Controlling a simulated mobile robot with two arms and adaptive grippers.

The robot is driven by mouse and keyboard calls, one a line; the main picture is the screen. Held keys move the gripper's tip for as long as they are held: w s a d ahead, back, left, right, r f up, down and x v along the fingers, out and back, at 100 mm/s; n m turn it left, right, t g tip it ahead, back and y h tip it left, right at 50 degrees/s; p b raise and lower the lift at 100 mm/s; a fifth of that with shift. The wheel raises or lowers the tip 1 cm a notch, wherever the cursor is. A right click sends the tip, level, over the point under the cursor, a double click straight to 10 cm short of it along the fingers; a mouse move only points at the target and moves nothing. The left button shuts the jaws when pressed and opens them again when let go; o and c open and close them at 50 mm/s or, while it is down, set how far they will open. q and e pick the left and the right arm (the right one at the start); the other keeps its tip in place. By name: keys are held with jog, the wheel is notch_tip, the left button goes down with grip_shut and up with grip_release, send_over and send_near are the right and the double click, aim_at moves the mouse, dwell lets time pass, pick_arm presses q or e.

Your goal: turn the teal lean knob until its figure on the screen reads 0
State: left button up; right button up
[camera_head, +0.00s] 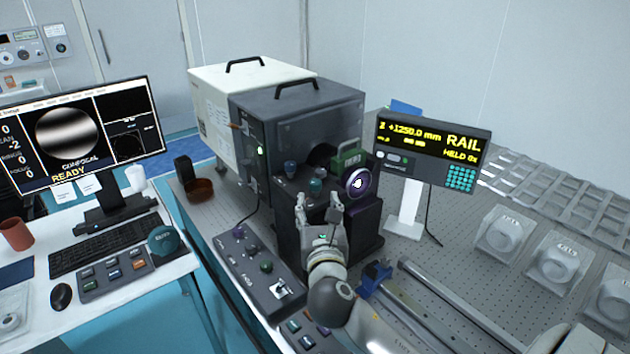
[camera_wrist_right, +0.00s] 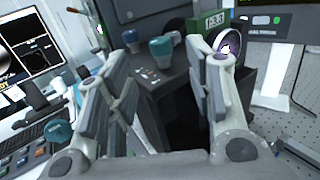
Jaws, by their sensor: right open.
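The screen (camera_head: 70,135) shows -2 under the partly cut lean label. My left gripper is out of view.
A green block (camera_head: 347,160) and a round lens-like port (camera_head: 358,182) stand right of the knobs. A control box (camera_head: 258,268) with small knobs is left of my arm. A RAIL display (camera_head: 430,150) stands at the right. A teal dome (camera_head: 163,241) sits on the desk.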

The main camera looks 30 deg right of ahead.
aim_at(316, 187)
jog(key=p+x, duration=0.1)
jog(key=x, duration=0.7)
jog(key=shift+w+d, duration=0.15)
jog(key=shift+w, duration=0.05)
jog(key=shift+w+d+f+p, duration=0.1)
jog(key=shift+w+d+p, duration=0.1)
jog(key=shift+w+p, duration=0.15)
jog(key=c, duration=1.1)
jog(key=shift+o, duration=0.2)
jog(key=shift+m+g+h, duration=0.4)
jog(key=shift+h, duration=0.1)
